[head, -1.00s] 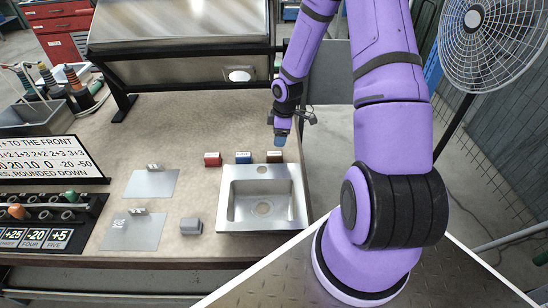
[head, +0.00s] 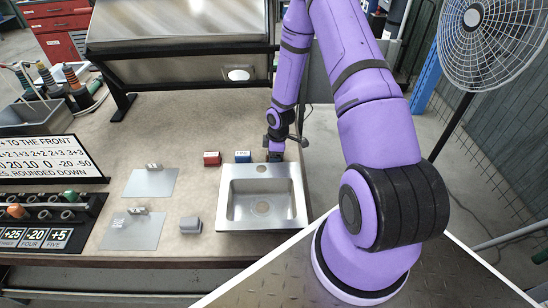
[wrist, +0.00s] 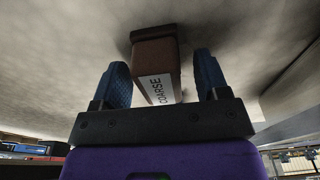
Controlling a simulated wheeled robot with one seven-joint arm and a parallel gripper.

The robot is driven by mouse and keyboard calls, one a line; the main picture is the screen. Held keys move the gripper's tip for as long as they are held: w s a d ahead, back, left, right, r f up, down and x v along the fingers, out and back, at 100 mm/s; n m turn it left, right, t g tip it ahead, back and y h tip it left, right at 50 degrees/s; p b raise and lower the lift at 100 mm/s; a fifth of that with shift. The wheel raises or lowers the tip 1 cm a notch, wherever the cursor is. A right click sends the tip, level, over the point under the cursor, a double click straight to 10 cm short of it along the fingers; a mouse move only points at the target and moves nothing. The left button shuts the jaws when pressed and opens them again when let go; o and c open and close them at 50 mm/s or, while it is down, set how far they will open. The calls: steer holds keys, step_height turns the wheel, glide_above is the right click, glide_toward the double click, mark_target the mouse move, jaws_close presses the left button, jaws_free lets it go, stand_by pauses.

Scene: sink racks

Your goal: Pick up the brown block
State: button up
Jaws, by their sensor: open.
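The brown block (wrist: 156,58) has a white label reading "COARSE" and shows in the wrist view. Its labelled end is between the two blue fingertips of my gripper (wrist: 162,74). The jaws are open; there is a gap to the right finger, and the block is close to the left finger. I cannot tell whether it touches the left one. In the head view, my gripper (head: 275,155) is low at the back right corner of the sink and hides most or all of the brown block.
A metal sink (head: 226,205) sits in front of my gripper. A blue block (head: 243,157) and a red block (head: 212,159) stand in a row to its left. A grey block (head: 190,225) is left of the sink. A tilted metal panel (head: 180,40) stands behind.

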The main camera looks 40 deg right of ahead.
steer(key=c, duration=1)
steer(key=shift+c, duration=0.2)
step_height(320, 180, up, 10)
steer(key=shift+o, duration=1)
